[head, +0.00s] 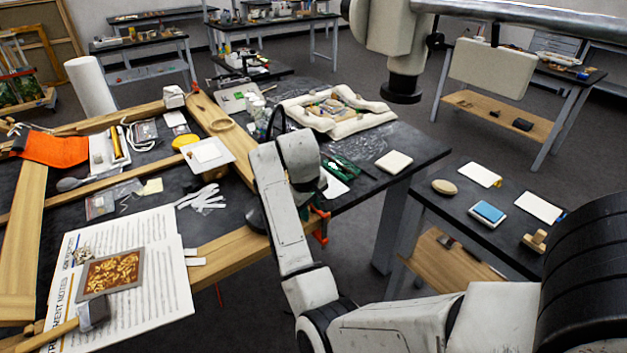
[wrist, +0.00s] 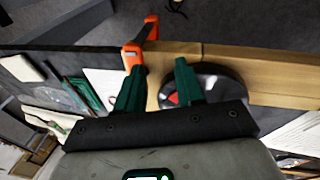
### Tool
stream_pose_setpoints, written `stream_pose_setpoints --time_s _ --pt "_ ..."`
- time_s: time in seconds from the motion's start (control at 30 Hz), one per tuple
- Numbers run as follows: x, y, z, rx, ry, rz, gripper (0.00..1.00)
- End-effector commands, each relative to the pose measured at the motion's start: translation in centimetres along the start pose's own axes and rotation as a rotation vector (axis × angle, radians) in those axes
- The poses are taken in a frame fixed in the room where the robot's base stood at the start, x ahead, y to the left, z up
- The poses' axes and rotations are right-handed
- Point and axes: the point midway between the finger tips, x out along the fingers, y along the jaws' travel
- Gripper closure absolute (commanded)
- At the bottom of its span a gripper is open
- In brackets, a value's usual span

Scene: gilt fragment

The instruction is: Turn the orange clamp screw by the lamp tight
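The orange clamp (wrist: 134,55) grips the edge of the wooden frame beam in the wrist view, with an orange end (wrist: 151,27) sticking out past the beam. In the head view the clamp (head: 320,238) hangs at the beam's end, partly behind my arm. Which orange part is the screw is hard to tell. My gripper (wrist: 160,67) is open, its two dark green fingers apart with bare wood between them. The left finger is close by the clamp; contact cannot be told. The lamp's round dark base (wrist: 215,82) lies behind the right finger.
The wooden beam (wrist: 260,62) runs across under my gripper. A green tool (head: 343,165) and a white pad (head: 394,161) lie on the dark table. A printed sheet with a gilt panel (head: 112,272) lies at left. Open floor shows beyond the table edge.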

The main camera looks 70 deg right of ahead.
Motion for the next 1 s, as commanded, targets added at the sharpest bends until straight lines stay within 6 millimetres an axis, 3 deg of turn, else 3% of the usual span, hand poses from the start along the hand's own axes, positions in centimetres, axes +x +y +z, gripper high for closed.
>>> stream_pose_setpoints --time_s 0.03,0.2,0.5,0.67,1.0 --pt "-2.3 1.6 -1.4 0.021 -0.002 -0.019 0.63" --pt "-5.8 5.1 -3.9 0.051 -0.042 -0.094 0.63" --pt "-8.2 7.4 -5.2 0.04 -0.099 -0.209 0.63" --pt "-7.4 7.3 -5.1 0.036 -0.106 -0.218 0.63" --pt "-2.0 6.0 -4.5 0.036 -0.106 -0.218 0.63"
